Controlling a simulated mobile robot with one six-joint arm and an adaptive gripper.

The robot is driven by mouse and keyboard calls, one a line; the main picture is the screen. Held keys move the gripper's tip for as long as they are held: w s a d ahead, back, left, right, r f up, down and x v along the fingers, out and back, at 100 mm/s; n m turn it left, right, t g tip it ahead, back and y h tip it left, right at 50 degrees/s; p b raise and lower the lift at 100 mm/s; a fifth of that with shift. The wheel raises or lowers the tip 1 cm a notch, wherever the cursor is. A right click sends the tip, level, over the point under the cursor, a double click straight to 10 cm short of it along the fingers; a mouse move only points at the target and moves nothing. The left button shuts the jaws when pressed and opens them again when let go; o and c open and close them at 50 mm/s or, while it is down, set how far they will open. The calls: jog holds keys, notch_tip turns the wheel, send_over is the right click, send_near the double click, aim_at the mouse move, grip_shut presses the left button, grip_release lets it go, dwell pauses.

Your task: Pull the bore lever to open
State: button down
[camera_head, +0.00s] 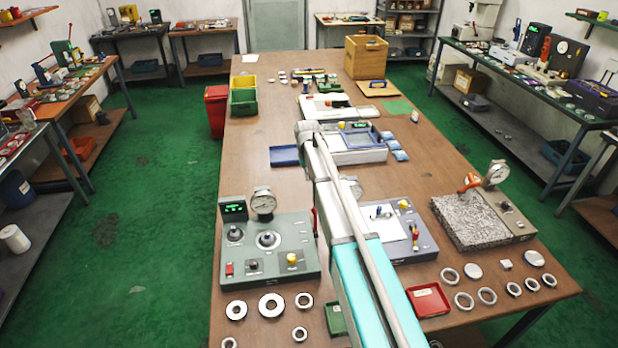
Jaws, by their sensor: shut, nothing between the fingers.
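A grey-green gauge station (283,262) stands on the near left of the bench, with a green-lit display (233,210), a round dial (264,202) and a round central boss (268,239). A thin red lever (314,220) stands upright at its right edge, next to my arm. I cannot tell for sure whether this is the bore lever. My gripper is not visible in this view.
My arm crosses the bench middle. A granite gauge stand (468,222) with an orange handle (468,183) is on the right. Loose rings (271,305) and a red tray (428,300) lie along the near edge. Bare bench shows at the left (245,160).

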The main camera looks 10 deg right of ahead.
jog(key=s+f+b, duration=0.3)
jog(key=f+b, duration=0.5)
jog(key=f, duration=0.1)
jog(key=shift+s+d, duration=0.2)
jog(key=shift+d, duration=0.2)
jog(key=shift+d, duration=0.1)
dwell(0.4)
